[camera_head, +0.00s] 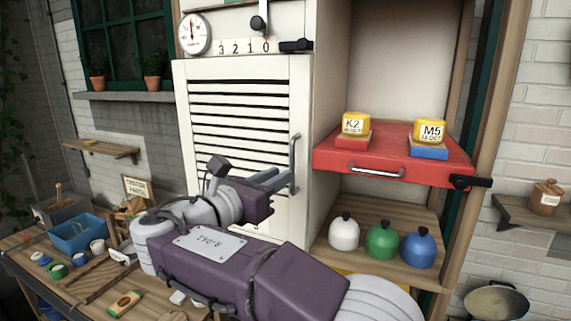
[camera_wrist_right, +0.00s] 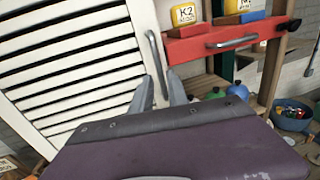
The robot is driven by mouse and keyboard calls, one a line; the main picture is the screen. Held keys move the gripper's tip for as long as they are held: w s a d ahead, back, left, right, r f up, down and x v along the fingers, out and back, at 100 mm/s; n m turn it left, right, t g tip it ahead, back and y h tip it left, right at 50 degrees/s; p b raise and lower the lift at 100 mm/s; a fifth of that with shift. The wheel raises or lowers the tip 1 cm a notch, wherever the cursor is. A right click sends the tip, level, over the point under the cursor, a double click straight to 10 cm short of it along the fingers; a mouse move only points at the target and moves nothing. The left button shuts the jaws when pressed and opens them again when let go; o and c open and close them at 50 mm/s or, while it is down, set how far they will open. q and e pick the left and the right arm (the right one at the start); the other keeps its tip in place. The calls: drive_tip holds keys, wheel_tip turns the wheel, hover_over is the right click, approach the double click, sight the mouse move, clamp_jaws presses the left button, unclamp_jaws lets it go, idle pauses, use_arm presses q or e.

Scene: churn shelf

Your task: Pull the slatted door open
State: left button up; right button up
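The white slatted door (camera_head: 237,130) looks closed against the front of the white cabinet. Its upright grey bar handle (camera_head: 295,163) is near the door's right edge. My right gripper (camera_head: 283,180) reaches in front of the door, with its fingertips at the handle. In the right wrist view, the two fingers (camera_wrist_right: 162,92) are apart and the handle (camera_wrist_right: 156,62) stands between their tips. Whether they touch the bar is not clear. The door (camera_wrist_right: 75,70) fills the left of that view. My left gripper is not in view.
Right of the door, a red drawer (camera_head: 390,160) with two yellow-topped blocks juts out beside a black latch (camera_head: 470,182). White, green and blue jars (camera_head: 382,240) stand below it. A cluttered workbench (camera_head: 75,285) is at the left.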

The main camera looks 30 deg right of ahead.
sight(292, 168)
drive_tip(key=p+x, duration=0.1)
drive_tip(key=x, duration=0.4)
drive_tip(key=shift+r+p, duration=0.2)
drive_tip(key=shift+p, duration=0.1)
drive_tip(key=shift+w+d+f, duration=0.2)
drive_tip(key=shift+w+d, duration=0.15)
drive_tip(key=shift+d, duration=0.15)
clamp_jaws()
idle(0.6)
